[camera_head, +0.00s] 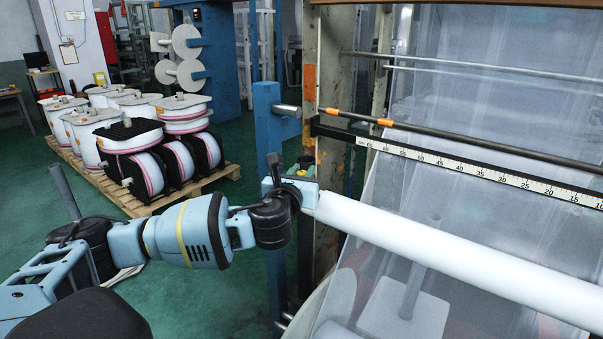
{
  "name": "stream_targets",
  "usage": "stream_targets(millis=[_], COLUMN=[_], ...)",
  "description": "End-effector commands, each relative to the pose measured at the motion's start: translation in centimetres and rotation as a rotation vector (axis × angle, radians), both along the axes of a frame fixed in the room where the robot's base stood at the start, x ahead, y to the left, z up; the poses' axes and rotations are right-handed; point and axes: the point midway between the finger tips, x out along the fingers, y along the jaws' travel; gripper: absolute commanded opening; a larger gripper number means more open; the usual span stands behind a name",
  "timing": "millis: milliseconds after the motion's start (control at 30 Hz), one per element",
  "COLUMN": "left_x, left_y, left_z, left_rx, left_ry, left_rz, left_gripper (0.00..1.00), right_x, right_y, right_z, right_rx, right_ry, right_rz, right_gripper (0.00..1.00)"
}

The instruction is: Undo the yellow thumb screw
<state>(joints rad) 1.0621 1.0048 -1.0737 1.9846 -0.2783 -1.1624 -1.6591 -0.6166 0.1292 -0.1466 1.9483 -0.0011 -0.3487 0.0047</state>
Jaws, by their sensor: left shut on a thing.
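My left arm comes in from the left, and its gripper (306,190) is at the left end of the white roller (430,244), in front of the machine's upright post. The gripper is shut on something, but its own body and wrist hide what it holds. I cannot make out a yellow thumb screw anywhere; the spot at the gripper's jaws is covered. My right gripper is not in view.
A ruler bar (470,168) and a dark rod with orange ends (450,139) cross above the roller. Clear film (480,90) hangs behind. A blue post (271,125) stands beside the gripper. A pallet (190,190) of spools stands back left. Green floor is free between.

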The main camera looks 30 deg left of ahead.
Motion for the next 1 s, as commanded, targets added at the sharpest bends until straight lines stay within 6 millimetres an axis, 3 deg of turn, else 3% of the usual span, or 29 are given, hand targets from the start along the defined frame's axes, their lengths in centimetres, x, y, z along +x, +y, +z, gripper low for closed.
stream_targets(millis=[500,1000], left_x=[0.07,0.06], left_y=[-0.07,0.10], left_z=[-0.08,0.02], left_rx=[-0.002,0.001], left_ry=[0.002,-0.001], left_rz=[0.372,0.461], left_gripper=[0.01,0.01], right_x=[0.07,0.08], right_y=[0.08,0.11], right_z=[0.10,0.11], right_rx=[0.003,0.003], right_ry=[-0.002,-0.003], right_rz=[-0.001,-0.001], right_gripper=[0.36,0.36])
